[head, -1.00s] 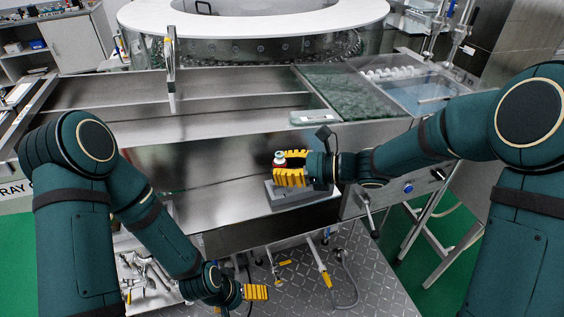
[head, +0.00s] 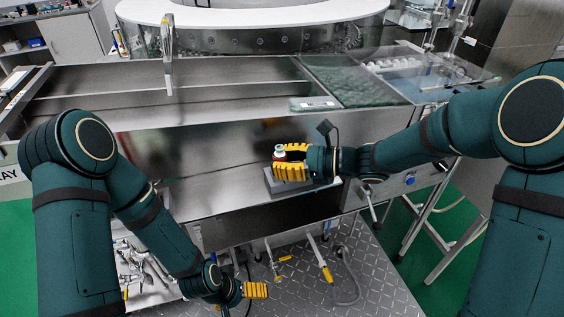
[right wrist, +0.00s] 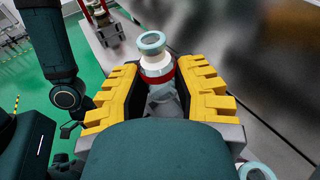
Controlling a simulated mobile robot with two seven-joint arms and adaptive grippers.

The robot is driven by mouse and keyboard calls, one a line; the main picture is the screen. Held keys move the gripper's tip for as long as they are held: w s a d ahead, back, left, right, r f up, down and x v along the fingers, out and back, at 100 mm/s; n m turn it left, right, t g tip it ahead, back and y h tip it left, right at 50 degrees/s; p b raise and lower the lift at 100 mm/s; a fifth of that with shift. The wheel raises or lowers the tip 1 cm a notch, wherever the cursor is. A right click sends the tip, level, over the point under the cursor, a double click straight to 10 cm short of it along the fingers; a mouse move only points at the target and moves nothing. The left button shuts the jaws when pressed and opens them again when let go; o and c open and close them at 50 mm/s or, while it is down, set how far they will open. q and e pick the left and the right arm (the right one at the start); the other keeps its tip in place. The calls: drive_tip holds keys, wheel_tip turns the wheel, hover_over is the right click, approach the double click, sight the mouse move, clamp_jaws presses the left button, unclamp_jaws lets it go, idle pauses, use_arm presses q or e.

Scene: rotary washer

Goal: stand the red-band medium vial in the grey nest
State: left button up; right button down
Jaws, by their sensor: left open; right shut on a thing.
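The red-band medium vial (head: 279,151) has a pale ring-shaped top and a red band. My right gripper (head: 291,165) is shut on it, just over the grey nest (head: 309,190) in the head view. The right wrist view shows the vial (right wrist: 156,58) between the yellow fingers of my right gripper (right wrist: 160,88). The fingers hide the vial's lower part and much of the nest, so I cannot tell whether the two touch. My left gripper (head: 256,290) is open and empty, low in front of the bench.
The nest stands on a steel ledge (head: 215,193) below the bench's front panel. A steel tap (head: 167,55) rises behind, before a white round rim (head: 250,15). Another vial top (right wrist: 257,171) shows at the lower right of the right wrist view. Hoses hang below the ledge.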

drive_tip(key=shift+s+d+f+m+h, duration=0.15)
drive_tip(key=shift+f+m+h, duration=0.25)
drive_tip(key=shift+f, duration=0.65)
drive_tip(key=shift+b, duration=0.35)
idle(0.9)
drive_tip(key=shift+r, duration=0.35)
idle(0.4)
drive_tip(key=shift+d+r, duration=0.1)
drive_tip(key=shift+r, duration=0.2)
drive_tip(key=shift+w+r+b, duration=0.2)
drive_tip(key=shift+r+b, duration=0.05)
drive_tip(key=shift+b, duration=0.4)
idle(1.3)
drive_tip(key=c, duration=0.7)
unclamp_jaws()
drive_tip(key=shift+c, duration=0.2)
wheel_tip(320, 180, up, 10)
drive_tip(key=shift+r, duration=0.1)
